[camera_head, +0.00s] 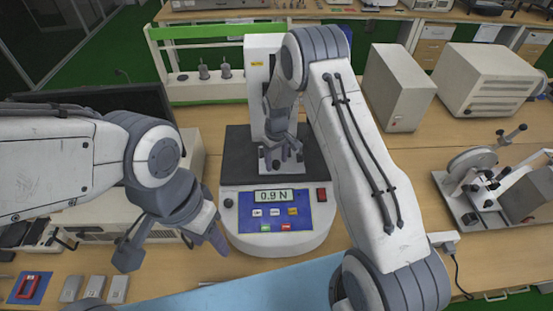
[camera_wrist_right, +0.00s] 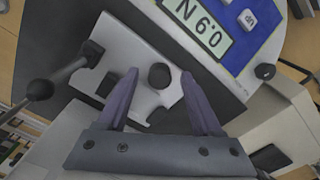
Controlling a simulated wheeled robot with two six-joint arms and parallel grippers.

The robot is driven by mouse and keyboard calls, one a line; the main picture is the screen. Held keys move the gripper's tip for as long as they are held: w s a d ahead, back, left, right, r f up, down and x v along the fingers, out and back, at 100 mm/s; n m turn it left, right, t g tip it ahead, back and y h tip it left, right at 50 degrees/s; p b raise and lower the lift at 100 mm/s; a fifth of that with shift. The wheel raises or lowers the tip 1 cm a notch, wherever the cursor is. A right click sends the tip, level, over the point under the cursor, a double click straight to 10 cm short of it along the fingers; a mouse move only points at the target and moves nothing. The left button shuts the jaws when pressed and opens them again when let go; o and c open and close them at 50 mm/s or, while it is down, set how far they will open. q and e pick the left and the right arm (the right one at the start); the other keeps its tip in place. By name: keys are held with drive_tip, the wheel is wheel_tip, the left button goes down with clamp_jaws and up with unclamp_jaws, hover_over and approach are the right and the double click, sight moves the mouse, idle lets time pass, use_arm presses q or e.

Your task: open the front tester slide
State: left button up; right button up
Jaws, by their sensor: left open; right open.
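The tester (camera_head: 277,215) stands mid-bench, with a blue front panel reading 0.9 N and a dark bed behind it. A light metal slide plate (camera_head: 268,164) sits on the bed; it also shows in the right wrist view (camera_wrist_right: 115,52), with a dark round knob or hole (camera_wrist_right: 159,76). My right gripper (camera_head: 281,152) is open above the plate. In the wrist view its fingers (camera_wrist_right: 160,78) lie either side of the dark round feature; contact cannot be told. My left gripper (camera_head: 172,248) is open and empty, left of the tester's front. My right arm hides part of the tester.
A lever device (camera_head: 460,205) stands on the right. White boxes (camera_head: 398,85) stand behind it. A blue mat (camera_head: 260,290) lies in front of the tester. Small grey blocks (camera_head: 118,289) and a red item (camera_head: 30,287) lie at the front left. Bench wood right of the tester is partly clear.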

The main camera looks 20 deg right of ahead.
clamp_jaws()
idle(1.4)
